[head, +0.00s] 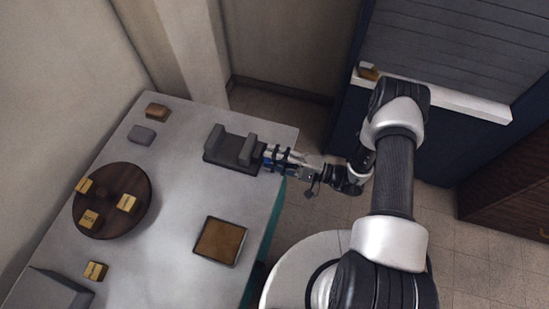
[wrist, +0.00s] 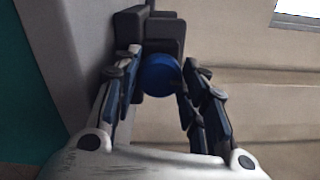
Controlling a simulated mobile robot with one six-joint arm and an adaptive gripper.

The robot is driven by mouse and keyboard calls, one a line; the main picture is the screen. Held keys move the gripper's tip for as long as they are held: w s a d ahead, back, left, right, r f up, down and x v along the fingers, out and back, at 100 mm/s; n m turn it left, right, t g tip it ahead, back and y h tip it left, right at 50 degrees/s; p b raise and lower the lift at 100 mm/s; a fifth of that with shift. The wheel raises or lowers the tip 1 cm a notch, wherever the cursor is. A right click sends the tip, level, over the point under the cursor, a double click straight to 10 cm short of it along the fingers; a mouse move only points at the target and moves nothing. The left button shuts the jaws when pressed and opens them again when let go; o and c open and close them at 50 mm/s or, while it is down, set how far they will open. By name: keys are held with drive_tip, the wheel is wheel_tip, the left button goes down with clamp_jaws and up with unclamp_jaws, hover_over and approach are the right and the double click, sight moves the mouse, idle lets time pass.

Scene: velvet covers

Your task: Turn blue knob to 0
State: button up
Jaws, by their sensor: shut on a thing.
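The blue knob (wrist: 160,75) is round and shows between the two fingers of my gripper (wrist: 163,70) in the wrist view. My gripper is shut on it, with one finger on each side. The knob is at a dark grey block-like fixture (wrist: 131,32). In the head view the fixture (head: 230,151) stands at the table's right edge, and my gripper (head: 270,156) reaches it from the right. The knob's marks and any 0 are not visible, so its setting cannot be read.
The grey table (head: 177,208) holds a round brown board (head: 112,190) with several small tan blocks, and a brown square tray (head: 220,241). A brown block (head: 157,111) and a grey block (head: 142,134) lie at the far left. A blue cabinet (head: 348,125) stands behind my arm.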

drive_tip(key=shift+n, duration=0.3)
idle(0.4)
drive_tip(key=o, duration=1.1)
drive_tip(key=shift+c, duration=0.2)
